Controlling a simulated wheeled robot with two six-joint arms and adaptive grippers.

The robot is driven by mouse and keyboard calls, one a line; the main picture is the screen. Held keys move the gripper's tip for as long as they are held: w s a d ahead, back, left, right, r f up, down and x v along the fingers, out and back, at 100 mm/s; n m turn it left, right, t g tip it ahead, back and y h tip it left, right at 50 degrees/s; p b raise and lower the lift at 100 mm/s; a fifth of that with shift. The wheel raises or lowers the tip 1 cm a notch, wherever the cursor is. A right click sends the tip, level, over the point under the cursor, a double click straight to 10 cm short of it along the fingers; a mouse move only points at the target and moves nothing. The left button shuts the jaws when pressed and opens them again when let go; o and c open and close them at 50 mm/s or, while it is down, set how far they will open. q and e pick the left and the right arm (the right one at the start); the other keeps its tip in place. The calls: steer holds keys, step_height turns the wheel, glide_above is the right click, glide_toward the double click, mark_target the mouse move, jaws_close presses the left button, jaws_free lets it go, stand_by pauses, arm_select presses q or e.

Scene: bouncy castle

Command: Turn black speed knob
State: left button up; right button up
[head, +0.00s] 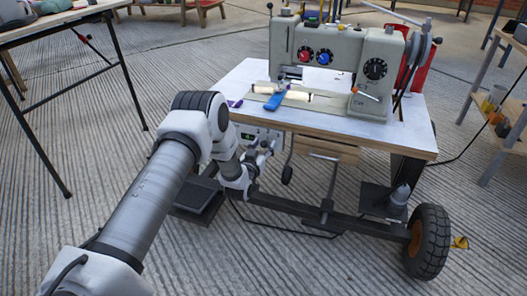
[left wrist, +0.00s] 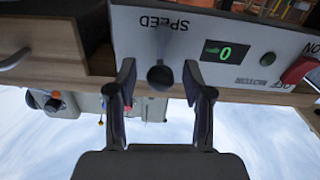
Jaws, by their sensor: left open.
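The black speed knob (left wrist: 160,77) shows in the left wrist view, which is upside down, on a grey control panel (left wrist: 140,45) marked SPEED. My left gripper (left wrist: 160,70) is open, with one fingertip on each side of the knob in that view and a gap on both sides. I cannot tell how deep the fingertips reach. In the head view, the left gripper (head: 264,155) is at the front of the control panel (head: 247,131), under the table edge, and the knob is hidden there. My right gripper is not in view.
A sewing machine (head: 335,50) stands on the wheeled table (head: 410,135) above. A wooden drawer (head: 325,150) is right of the panel in the head view.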

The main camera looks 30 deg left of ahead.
arm_select(q)
jaws_close()
steer(key=shift+a+n, duration=0.15)
steer(key=shift+n, duration=0.25)
steer(key=shift+s+a+n+p, duration=0.1)
steer(key=shift+a+n+p, duration=0.2)
steer(key=shift+n, duration=0.6)
steer(key=shift+s+a+f+n, duration=0.1)
steer(key=shift+a+n, duration=0.1)
steer(key=shift+n, duration=0.65)
steer(key=shift+a+f+n, duration=0.1)
steer(key=shift+a+n, duration=0.05)
steer(key=shift+n, duration=0.7)
jaws_free()
